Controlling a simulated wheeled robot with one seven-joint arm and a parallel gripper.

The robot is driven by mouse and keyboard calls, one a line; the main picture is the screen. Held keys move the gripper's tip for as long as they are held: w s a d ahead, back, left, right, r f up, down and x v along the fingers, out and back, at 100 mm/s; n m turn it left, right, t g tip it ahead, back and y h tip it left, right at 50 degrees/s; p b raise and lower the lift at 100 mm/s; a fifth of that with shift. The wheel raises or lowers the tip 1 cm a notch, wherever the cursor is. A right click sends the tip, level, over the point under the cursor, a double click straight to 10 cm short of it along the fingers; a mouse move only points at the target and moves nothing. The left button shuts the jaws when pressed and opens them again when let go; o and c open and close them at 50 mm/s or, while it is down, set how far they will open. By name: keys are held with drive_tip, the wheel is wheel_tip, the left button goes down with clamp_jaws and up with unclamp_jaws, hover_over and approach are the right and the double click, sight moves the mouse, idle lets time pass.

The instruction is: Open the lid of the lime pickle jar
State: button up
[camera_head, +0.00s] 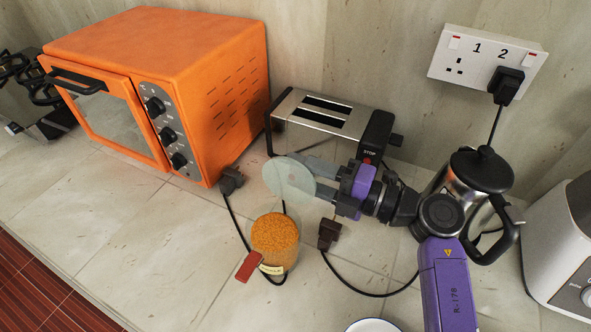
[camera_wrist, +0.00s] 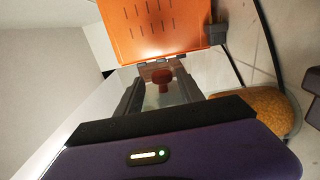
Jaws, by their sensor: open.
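The jar (camera_head: 275,240) stands on the counter, filled with grainy orange-yellow contents and bearing a pale label and a red tab at its front left. Its contents also show at the right of the wrist view (camera_wrist: 258,110). A pale see-through round lid (camera_head: 283,178) is raised off the jar's mouth, beyond it; I cannot tell whether it is still joined to the jar. My gripper (camera_head: 308,172) is open, its fingers at the lid. In the wrist view a red-brown knob (camera_wrist: 162,78) shows between or just beyond the fingers (camera_wrist: 160,92); contact is unclear.
An orange oven (camera_head: 220,100) stands at the left, and a toaster (camera_head: 330,115) behind my gripper. A steel kettle (camera_head: 465,185) is close to my arm at the right. Cords and a dark plug (camera_head: 328,233) lie beside the jar. The counter at the front left is clear.

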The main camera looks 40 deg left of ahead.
drive_tip(key=b+v, duration=0.1)
drive_tip(key=v, duration=0.5)
drive_tip(key=shift+d, duration=0.15)
drive_tip(key=v, duration=0.9)
drive_tip(key=shift+b, duration=0.3)
idle(0.5)
drive_tip(key=shift+w+d, duration=0.1)
drive_tip(key=shift+w, duration=0.05)
idle(0.6)
